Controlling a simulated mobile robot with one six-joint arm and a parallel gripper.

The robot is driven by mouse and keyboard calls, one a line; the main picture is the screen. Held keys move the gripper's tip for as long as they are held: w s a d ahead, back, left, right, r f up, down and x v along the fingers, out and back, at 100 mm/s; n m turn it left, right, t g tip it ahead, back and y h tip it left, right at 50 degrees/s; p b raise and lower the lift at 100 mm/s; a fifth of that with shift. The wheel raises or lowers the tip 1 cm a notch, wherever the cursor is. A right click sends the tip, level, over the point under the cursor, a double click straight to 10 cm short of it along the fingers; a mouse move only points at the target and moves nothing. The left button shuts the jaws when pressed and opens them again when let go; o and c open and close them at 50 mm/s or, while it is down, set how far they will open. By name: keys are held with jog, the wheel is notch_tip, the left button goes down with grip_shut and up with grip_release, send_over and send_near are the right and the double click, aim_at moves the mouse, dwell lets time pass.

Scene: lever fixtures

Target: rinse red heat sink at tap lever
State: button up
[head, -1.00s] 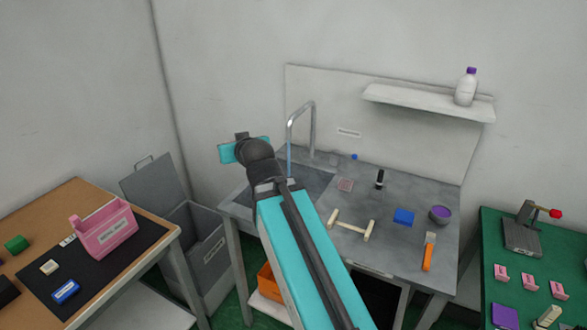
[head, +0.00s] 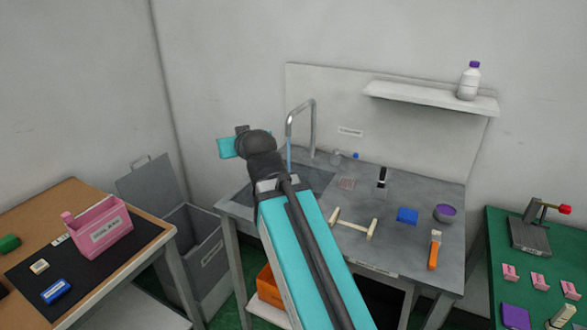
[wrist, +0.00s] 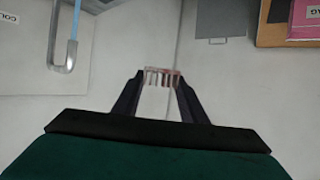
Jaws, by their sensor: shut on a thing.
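My gripper (wrist: 160,84) is shut on the heat sink (wrist: 161,76), a small pale reddish finned block held between the fingertips in the wrist view. In the head view my arm hides the gripper and the heat sink. The tap spout (head: 312,128) is a tall bent metal pipe at the back of the sink, with a thin blue stream (head: 289,158) below its mouth. The spout (wrist: 66,57) and stream (wrist: 76,20) also show left of the gripper in the wrist view, apart from the heat sink. A small blue knob (head: 356,156) stands right of the spout; I cannot tell if it is the lever.
A shelf (head: 425,98) with a bottle (head: 469,82) hangs above. A grey open bin (head: 200,250) stands left.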

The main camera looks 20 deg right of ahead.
jog(key=shift+s+f+b, duration=0.1)
jog(key=shift+s+b, duration=0.4)
jog(key=shift+b, duration=0.8)
jog(key=s+b, duration=0.2)
jog(key=b, duration=0.1)
jog(key=shift+s+d, duration=0.2)
jog(key=shift+s, duration=0.15)
dwell(0.9)
jog(key=s+r+b, duration=0.3)
jog(key=s+r, duration=0.1)
jog(key=s, duration=0.1)
jog(key=shift+d+r, duration=0.15)
jog(key=shift+d, duration=0.2)
jog(key=shift+w+a, duration=0.1)
dwell(0.8)
jog(key=w+a+f+p, duration=0.1)
jog(key=w+f+p, duration=0.3)
jog(key=w+f, duration=0.8)
jog(key=shift+w+a+f, duration=0.2)
jog(key=shift+w+f, duration=0.2)
jog(key=shift+f, duration=1.65)
